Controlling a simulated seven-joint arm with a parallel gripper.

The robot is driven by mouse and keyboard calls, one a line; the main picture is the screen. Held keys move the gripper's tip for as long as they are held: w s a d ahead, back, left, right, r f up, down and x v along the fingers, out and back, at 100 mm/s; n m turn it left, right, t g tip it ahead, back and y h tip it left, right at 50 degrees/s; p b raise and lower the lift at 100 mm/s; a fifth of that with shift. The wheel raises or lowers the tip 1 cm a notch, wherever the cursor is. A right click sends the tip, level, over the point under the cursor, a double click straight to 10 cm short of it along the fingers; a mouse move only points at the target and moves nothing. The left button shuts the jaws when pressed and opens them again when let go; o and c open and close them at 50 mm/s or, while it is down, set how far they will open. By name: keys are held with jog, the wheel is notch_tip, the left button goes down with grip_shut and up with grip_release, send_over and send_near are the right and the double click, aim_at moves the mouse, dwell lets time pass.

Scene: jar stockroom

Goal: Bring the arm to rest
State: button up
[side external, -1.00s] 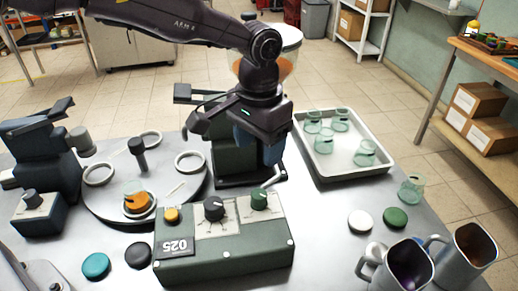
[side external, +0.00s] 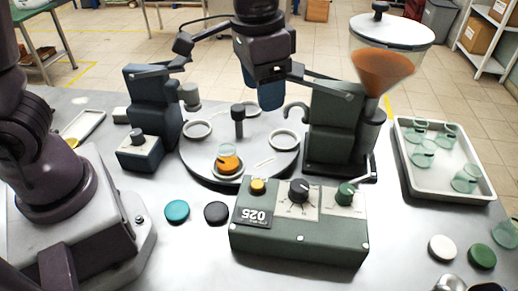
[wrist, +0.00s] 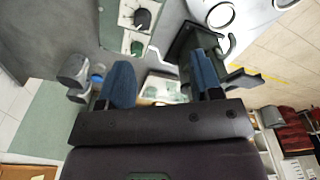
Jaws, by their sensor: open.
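My gripper (side external: 264,98) hangs in the air above the back of the round turntable (side external: 200,158), left of the funnel station, in the side view. Its blue fingers point down. In the wrist view my gripper (wrist: 163,80) shows two blue fingers spread apart with nothing held between them. A glass jar with orange contents (side external: 229,163) stands on the turntable, in a ring near its front edge, well apart from the gripper.
The funnel station (side external: 335,125) with its orange-filled hopper (side external: 383,68) stands close right of my gripper. The control box (side external: 300,228) is in front. A tray (side external: 408,178) of several glass jars lies right. Loose lids lie in front.

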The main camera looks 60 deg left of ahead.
jog(key=s+a+r+n+t, duration=0.1)
jog(key=s+a+r+t, duration=0.1)
jog(key=s+a, duration=0.3)
jog(key=s+a+r+n+t, duration=0.1)
jog(key=s+a+r, duration=0.3)
jog(key=s, duration=0.4)
jog(key=shift+s+a+r+n+t, duration=0.3)
jog(key=shift+s+a+n+t, duration=0.1)
jog(key=shift+a+t, duration=0.45)
